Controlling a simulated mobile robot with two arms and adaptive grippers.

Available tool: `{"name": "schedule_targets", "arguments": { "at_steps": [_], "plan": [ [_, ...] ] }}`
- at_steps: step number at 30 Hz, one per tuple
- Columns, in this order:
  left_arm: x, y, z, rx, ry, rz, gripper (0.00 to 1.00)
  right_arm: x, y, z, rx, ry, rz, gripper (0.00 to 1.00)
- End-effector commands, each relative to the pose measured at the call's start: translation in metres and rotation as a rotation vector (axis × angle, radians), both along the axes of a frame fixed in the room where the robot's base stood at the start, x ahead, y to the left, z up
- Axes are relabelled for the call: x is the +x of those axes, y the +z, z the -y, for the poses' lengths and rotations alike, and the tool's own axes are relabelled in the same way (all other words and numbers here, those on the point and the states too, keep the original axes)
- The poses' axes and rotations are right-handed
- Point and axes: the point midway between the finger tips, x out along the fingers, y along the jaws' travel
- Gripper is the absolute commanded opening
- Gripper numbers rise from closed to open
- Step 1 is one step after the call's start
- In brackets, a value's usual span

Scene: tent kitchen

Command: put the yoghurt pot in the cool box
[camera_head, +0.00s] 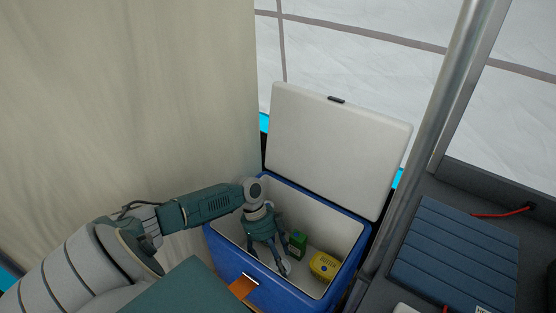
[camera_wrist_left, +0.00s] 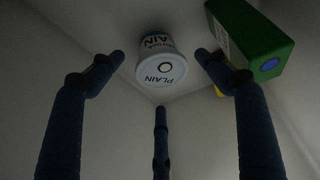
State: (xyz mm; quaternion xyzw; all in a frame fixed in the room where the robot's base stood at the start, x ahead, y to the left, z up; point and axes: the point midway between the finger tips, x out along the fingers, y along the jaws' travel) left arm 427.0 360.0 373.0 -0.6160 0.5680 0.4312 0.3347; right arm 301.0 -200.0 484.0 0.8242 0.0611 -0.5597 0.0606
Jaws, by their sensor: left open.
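The white yoghurt pot, marked PLAIN (camera_wrist_left: 160,62), is inside the blue cool box (camera_head: 262,290) at its floor. In the head view only a bit of the pot (camera_head: 286,268) shows beside my fingers. My left gripper (camera_head: 270,262) reaches down into the box from above, fingers spread. In the left wrist view the pot is between the open fingertips, with a visible gap on both sides. A third finger shows below it. I cannot tell whether the pot stands quite upright. My right gripper is not in view.
The white lid (camera_head: 335,150) stands open at the back. A green carton (camera_head: 298,243) and a yellow tub (camera_head: 325,265) are in the box, right of my gripper; the carton is close to the right finger. A metal pole (camera_head: 420,130) and a blue slatted panel (camera_head: 455,255) are to the right.

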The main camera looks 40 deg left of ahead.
Motion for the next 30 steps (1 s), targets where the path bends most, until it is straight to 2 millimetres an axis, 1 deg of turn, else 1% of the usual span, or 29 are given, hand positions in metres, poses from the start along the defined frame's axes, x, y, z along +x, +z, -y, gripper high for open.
{"name": "schedule_targets", "arguments": {
  "at_steps": [1,3,6,9,27,30],
  "plan": [
    [0.001,0.011,-0.005,0.002,0.001,0.002,0.76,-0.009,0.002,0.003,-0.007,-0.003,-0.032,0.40],
    [0.001,0.020,-0.009,0.001,0.002,0.002,0.76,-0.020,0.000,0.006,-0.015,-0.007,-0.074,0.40],
    [0.001,0.031,-0.014,0.002,0.001,0.002,0.76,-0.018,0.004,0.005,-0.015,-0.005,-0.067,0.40],
    [0.001,0.037,-0.017,0.001,0.002,0.001,0.76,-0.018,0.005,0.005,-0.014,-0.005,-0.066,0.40],
    [0.001,0.038,-0.017,0.000,0.001,0.000,0.76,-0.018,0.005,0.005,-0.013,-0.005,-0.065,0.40],
    [0.001,0.044,-0.018,0.000,0.002,0.001,0.76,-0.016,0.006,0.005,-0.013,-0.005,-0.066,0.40]
  ]
}}
